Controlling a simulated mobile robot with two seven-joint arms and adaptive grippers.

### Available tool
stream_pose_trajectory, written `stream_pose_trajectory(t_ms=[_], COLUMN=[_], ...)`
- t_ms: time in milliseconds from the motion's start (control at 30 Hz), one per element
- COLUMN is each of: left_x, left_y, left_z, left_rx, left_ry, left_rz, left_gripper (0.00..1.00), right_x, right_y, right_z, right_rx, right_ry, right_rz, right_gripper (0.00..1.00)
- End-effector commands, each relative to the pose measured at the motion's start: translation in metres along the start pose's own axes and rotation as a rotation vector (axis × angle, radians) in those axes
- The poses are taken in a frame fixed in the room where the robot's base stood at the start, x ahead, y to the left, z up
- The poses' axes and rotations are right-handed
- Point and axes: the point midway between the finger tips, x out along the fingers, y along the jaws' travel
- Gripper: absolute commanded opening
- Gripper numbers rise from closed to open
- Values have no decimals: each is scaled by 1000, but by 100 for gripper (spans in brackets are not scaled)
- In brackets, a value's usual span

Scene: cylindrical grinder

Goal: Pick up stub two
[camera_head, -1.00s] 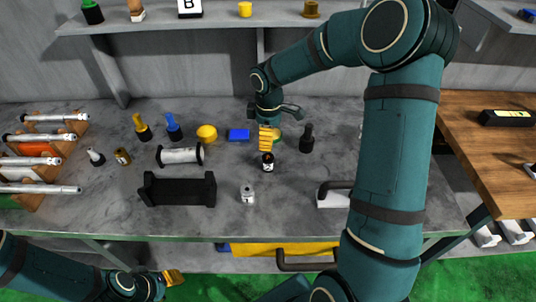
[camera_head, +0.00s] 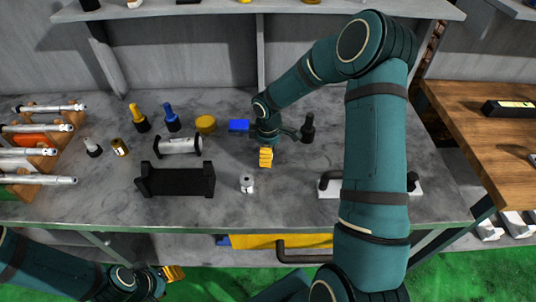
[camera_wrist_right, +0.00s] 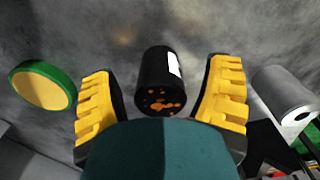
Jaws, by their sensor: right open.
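In the right wrist view a short black cylinder (camera_wrist_right: 160,80) with a white label and an orange-spotted end lies between the two yellow fingers of my right gripper (camera_wrist_right: 161,103). The fingers are open, with a gap on both sides of it. No number can be read on the label, so I cannot confirm that it is stub two. In the head view my right gripper (camera_head: 265,157) points down at the grey bench and hides most or all of the cylinder. My left gripper (camera_head: 173,273) is low at the left, in front of the bench, its opening unclear.
A small silver cylinder (camera_head: 247,184) stands just left of the right gripper and shows in the wrist view (camera_wrist_right: 283,92). A green-rimmed yellow disc (camera_wrist_right: 42,87) is on the other side. A black cradle (camera_head: 176,181) and a dark bottle-shaped piece (camera_head: 307,129) are nearby.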

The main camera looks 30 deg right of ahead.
Motion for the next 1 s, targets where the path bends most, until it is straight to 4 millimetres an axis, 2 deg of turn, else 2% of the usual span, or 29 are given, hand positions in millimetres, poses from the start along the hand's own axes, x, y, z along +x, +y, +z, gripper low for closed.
stream_pose_trajectory(t_ms=[33,100,300,333,467,500,533,567,867,1000], left_x=[3,4,3,3,3,3,3,3,2,-2], left_y=[-1,-1,-1,-1,-1,-1,-1,-1,-1,1], left_z=[0,0,0,-1,0,0,-1,0,0,0], left_rx=[0,0,0,0,0,0,0,0,0,0], left_ry=[1,2,2,2,2,2,2,2,2,0], left_rz=[0,0,0,0,0,0,0,0,0,0], left_gripper=[47,47,47,47,47,47,47,47,47,47], right_x=[8,13,12,12,12,12,12,12,9,-7], right_y=[0,0,0,0,0,0,0,0,1,1], right_z=[0,0,0,0,0,0,0,0,-1,-1], right_rx=[-1,-1,-1,-1,-1,-1,-1,-1,-1,0], right_ry=[0,0,0,0,0,0,0,0,1,3], right_rz=[-1,-1,1,1,1,1,1,1,3,6], right_gripper=[77,77,77,74,29,15,4,0,0,0])
